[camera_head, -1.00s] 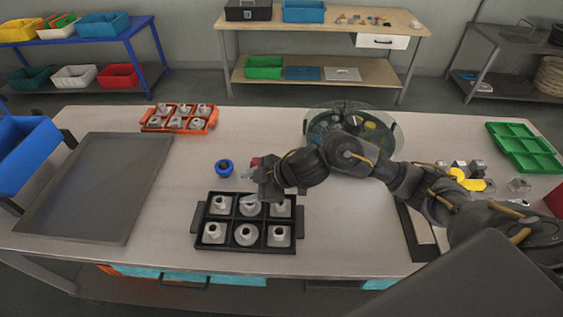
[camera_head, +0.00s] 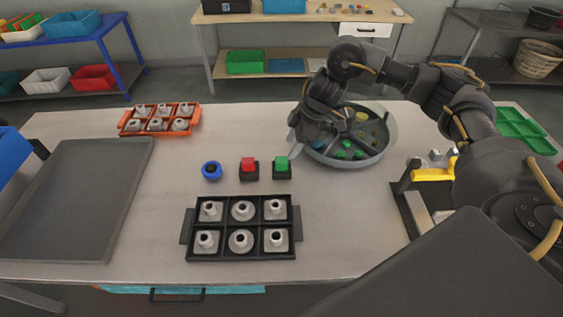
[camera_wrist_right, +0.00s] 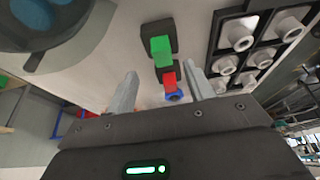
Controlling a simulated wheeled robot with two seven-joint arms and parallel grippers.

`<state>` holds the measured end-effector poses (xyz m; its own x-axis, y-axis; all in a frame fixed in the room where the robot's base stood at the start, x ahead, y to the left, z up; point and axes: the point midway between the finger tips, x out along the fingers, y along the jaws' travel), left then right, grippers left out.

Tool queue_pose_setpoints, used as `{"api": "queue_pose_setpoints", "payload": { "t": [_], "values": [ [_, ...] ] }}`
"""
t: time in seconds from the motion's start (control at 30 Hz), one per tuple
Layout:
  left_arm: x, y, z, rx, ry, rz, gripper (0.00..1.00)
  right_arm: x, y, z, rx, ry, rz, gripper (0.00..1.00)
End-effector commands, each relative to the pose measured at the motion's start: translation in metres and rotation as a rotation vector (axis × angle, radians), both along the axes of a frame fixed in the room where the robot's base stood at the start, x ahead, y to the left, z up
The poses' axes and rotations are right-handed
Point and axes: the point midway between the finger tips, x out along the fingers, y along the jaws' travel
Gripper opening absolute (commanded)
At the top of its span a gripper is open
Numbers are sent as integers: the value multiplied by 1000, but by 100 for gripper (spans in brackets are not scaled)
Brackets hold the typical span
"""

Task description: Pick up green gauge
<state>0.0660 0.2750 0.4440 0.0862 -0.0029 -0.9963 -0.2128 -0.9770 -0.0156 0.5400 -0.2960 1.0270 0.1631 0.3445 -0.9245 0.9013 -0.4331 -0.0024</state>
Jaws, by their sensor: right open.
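A green block (camera_head: 282,163), which looks like the green gauge, sits on a small black base on the table, in front of the round tank. In the right wrist view the green block (camera_wrist_right: 160,49) lies beyond the fingertips, apart from them. My right gripper (camera_wrist_right: 158,84) is open and empty. In the head view my right gripper (camera_head: 297,122) is at the tank's left edge, behind the green block; its fingers are hard to make out. A red block (camera_head: 248,164) on a similar base stands just left of the green one. My left gripper is not in view.
The round tank (camera_head: 386,152) holds several small green and yellow pieces. A black tray (camera_head: 188,227) of white fittings lies in front of the blocks. A blue ring-shaped part (camera_head: 211,171) is left of the red block. An orange tray (camera_head: 131,128) stands back left.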

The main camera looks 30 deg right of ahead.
Motion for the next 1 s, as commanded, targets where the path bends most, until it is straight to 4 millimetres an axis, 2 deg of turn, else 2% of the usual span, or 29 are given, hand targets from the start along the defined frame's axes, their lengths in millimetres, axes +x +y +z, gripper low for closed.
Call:
{"api": "queue_pose_setpoints", "payload": {
  "t": [0.13, 0.37, 0.53, 0.7, 1.0],
  "values": [
    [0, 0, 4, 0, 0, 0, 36, 2, 5, -13, 0, -1, 0, 53],
    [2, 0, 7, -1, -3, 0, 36, 2, 7, -19, 1, -1, -1, 53],
    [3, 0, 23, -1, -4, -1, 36, 3, 17, -39, 0, 3, -1, 53],
    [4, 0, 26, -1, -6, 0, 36, 7, 24, -59, 1, 0, -3, 53],
    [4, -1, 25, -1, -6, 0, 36, 8, 25, -64, 1, -3, -3, 51]
  ]
}}
